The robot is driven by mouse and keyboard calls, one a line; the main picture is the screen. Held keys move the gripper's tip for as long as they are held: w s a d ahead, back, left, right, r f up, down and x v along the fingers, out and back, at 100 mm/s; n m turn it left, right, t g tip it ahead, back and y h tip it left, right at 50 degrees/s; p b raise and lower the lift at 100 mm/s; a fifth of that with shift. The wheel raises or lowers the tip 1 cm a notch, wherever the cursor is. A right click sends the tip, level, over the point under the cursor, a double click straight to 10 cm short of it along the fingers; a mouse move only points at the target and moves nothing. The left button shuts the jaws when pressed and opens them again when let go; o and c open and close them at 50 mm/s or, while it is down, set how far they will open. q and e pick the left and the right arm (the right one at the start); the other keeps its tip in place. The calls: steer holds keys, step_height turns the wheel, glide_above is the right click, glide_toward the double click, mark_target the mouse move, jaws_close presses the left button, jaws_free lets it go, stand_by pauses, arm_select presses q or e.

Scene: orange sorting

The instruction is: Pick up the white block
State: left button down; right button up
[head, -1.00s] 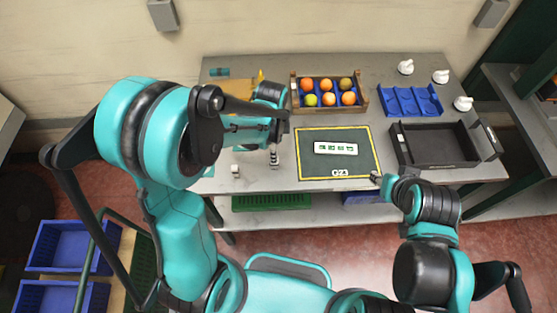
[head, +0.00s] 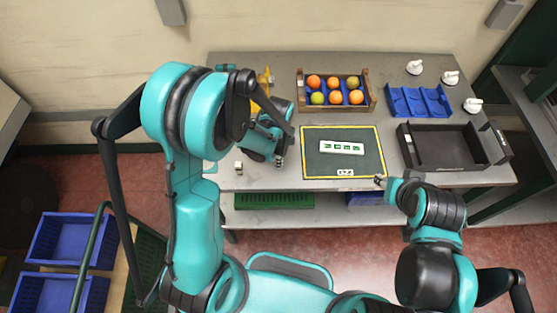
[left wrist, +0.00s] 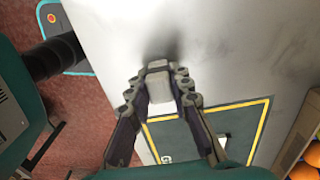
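In the left wrist view a pale grey-white block (left wrist: 158,80) lies between the two fingertips of my left gripper (left wrist: 158,88); I cannot tell whether they touch it. In the head view my left gripper (head: 280,161) points down near the table's front edge, left of the mat, and hides whatever is between its fingers.
The dark, yellow-edged mat (head: 315,165) bears a white strip (head: 342,147) with green markings. Behind it stands a crate of oranges (head: 374,104). A blue tray (head: 420,101), black tray (head: 440,164) and several white items are at right. The table's front edge is close to my left gripper.

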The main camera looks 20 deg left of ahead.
arm_select(q)
steer(key=shift+r, duration=0.15)
step_height(320, 180, up, 4)
steer(key=shift+d+r+p, duration=0.15)
steer(key=shift+r+p, duration=0.05)
steer(key=shift+p, duration=0.45)
steer(key=d+r+p, duration=0.1)
steer(key=d+r, duration=0.5)
steer(key=d, duration=0.5)
steer(key=shift+d+r, duration=0.2)
